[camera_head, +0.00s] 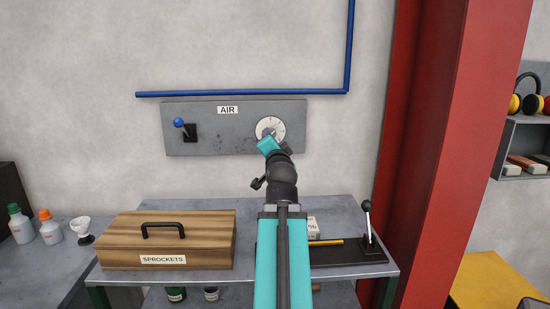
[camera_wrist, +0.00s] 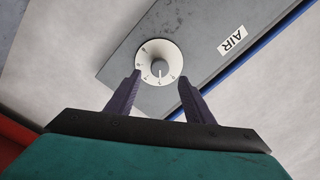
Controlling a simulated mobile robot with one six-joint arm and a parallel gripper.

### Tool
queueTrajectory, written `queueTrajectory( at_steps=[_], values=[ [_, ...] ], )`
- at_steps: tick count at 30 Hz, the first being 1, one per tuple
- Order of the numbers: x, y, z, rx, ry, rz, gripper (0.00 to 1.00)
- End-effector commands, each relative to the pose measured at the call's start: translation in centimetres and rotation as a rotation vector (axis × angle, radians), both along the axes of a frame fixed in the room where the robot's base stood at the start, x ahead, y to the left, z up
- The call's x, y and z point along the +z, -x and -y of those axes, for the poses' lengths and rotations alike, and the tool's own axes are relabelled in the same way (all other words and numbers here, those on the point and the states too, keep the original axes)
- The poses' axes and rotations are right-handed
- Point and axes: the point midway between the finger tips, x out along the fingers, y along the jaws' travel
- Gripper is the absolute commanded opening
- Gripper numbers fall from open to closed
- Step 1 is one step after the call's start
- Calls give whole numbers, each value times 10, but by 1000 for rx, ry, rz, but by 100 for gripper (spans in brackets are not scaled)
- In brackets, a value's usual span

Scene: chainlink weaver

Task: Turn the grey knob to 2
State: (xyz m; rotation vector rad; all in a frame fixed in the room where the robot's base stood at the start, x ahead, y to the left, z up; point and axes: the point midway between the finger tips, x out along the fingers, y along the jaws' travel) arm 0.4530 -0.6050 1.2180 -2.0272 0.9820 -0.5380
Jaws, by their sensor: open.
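The grey knob (camera_wrist: 158,67) sits in the middle of a round white dial (camera_wrist: 172,52) with numbers around its rim. In the wrist view the knob shows between and beyond my two fingers, with nothing held. In the head view the dial (camera_head: 270,125) is on the right part of the grey AIR panel (camera_head: 218,143) on the wall, and my arm hides its lower part. My gripper (camera_wrist: 158,88) is open, in front of the dial, with its fingertips at either side of the dial's near edge. The numbers are too small to read surely.
A blue-knobbed lever (camera_head: 185,128) is on the panel's left. A blue pipe (camera_head: 240,93) runs above. Below is a metal table (camera_head: 330,208) with a wooden SPROCKETS box (camera_head: 200,230) and a black lever (camera_head: 367,225). A red column (camera_head: 440,140) stands on the right.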

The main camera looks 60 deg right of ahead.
Motion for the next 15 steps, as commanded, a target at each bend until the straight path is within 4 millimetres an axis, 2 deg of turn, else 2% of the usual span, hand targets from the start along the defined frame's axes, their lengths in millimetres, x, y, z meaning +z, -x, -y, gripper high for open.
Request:
queueTrajectory(
  at_steps=[15],
  values=[
    [-4,9,-11,-2,0,0,48]
  ],
)
